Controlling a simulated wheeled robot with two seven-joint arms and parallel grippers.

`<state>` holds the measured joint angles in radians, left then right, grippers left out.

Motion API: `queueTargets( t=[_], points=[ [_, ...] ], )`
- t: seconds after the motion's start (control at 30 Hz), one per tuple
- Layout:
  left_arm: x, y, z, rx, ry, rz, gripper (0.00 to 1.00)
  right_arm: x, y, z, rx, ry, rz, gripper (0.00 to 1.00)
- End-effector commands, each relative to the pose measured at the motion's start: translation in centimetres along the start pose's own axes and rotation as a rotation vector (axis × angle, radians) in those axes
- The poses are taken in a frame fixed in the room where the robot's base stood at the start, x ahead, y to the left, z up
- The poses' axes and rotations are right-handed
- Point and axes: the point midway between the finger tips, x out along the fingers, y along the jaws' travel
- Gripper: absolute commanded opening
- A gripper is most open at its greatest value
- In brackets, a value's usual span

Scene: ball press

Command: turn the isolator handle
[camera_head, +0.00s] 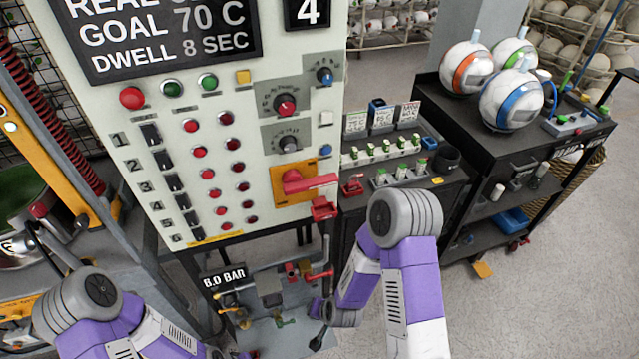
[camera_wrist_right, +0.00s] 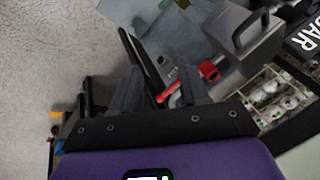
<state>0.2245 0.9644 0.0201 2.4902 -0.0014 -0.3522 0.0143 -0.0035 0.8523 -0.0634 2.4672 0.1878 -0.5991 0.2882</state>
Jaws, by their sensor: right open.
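The isolator handle (camera_head: 308,184) is a red lever on a yellow-orange plate (camera_head: 286,198) at the lower right of the white control panel. It lies about level, pointing right, with a red tag or lock (camera_head: 324,208) below its end. My right arm comes down in front, right of and below the handle. My right gripper (camera_wrist_right: 158,85) is open in the right wrist view, with nothing held. It is low, near the bench with the pressure sign, apart from the isolator. My left arm enters at lower left; its gripper is not visible.
Under the panel, a grey bench (camera_head: 270,335) carries valves and a red lever (camera_head: 318,274), which also shows near my right gripper (camera_wrist_right: 207,70). A "BAR" sign (camera_head: 224,279) stands there. Black cabinets with bottles and balls (camera_head: 512,100) stand right. Open floor lies at lower right.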

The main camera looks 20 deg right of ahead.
Motion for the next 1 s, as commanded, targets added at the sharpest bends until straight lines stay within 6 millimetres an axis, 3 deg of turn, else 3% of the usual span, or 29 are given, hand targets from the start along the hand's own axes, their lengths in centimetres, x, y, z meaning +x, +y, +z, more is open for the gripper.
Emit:
queueTargets(
  t=[0.03, 0.1, 0.2, 0.3, 0.4, 0.5, 0.67, 1.0],
  points=[
    [0.3, -0.1, 0.0, -0.001, -0.001, 0.000, 0.00, -1.0, -2.4, -3.4, 0.075, 0.144, -0.038, 0.45],
    [0.5, -0.2, 0.0, -0.001, -0.001, -0.001, 0.00, -3.4, -5.4, -8.0, 0.225, 0.346, -0.117, 0.45],
    [0.8, -0.3, 0.0, -0.001, -0.001, -0.001, 0.00, -8.4, -9.5, -13.2, 0.442, 0.596, -0.286, 0.45],
    [1.0, -0.4, 0.0, -0.001, -0.001, 0.000, 0.00, -14.0, -12.6, -16.5, 0.634, 0.776, -0.480, 0.45],
    [1.2, -0.5, 0.0, 0.000, -0.001, 0.000, 0.00, -18.7, -14.4, -18.1, 0.783, 0.889, -0.651, 0.45],
    [1.2, -0.5, 0.0, 0.000, -0.001, 0.000, 0.00, -22.0, -15.3, -18.9, 0.887, 0.955, -0.775, 0.45],
    [1.2, -0.5, 0.0, -0.001, -0.001, 0.000, 0.00, -23.9, -15.7, -19.7, 0.956, 0.994, -0.857, 0.45],
    [0.7, -0.3, 0.0, 0.000, -0.001, 0.000, 0.00, -22.4, -16.4, -24.4, 0.955, 0.995, -0.857, 0.45]
  ],
)
